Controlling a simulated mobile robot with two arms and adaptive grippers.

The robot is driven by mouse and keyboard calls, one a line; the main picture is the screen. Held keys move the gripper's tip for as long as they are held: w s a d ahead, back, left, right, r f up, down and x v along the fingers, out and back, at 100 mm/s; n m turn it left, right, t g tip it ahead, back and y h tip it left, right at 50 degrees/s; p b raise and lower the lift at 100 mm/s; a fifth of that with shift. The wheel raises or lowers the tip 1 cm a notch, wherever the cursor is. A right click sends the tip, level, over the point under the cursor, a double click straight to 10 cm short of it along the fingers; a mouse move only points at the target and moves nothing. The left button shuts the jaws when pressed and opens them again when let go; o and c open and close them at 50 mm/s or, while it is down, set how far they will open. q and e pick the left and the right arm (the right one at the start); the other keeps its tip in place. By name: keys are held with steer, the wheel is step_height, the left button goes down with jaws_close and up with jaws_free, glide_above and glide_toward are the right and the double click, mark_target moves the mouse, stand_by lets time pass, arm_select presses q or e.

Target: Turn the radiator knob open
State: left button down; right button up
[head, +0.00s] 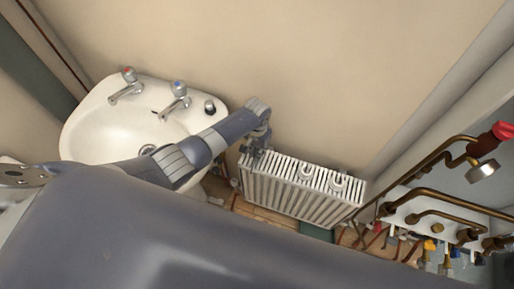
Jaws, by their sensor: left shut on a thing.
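The white ribbed radiator (298,190) stands against the wall, right of the sink. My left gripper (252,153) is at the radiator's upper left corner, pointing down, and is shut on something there. The gripper and wrist cover that corner, so I cannot make out the radiator knob or how far it is turned. My left arm comes in from the left, across the front of the sink. My right gripper does not show.
A white sink (120,135) with two taps (176,97) is on the left. Copper pipes (440,198) with valves and a red knob (502,131) are on the right. The wall above the radiator is bare. A large grey part of my arm blocks the lower view.

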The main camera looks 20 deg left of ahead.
arm_select(q)
steer(key=shift+r+n, duration=0.1)
steer(key=shift+n, duration=0.6)
steer(key=shift+w+p, duration=0.1)
steer(key=shift+p, duration=0.25)
steer(key=c, duration=1.6)
jaws_free()
step_height(320, 180, up, 12)
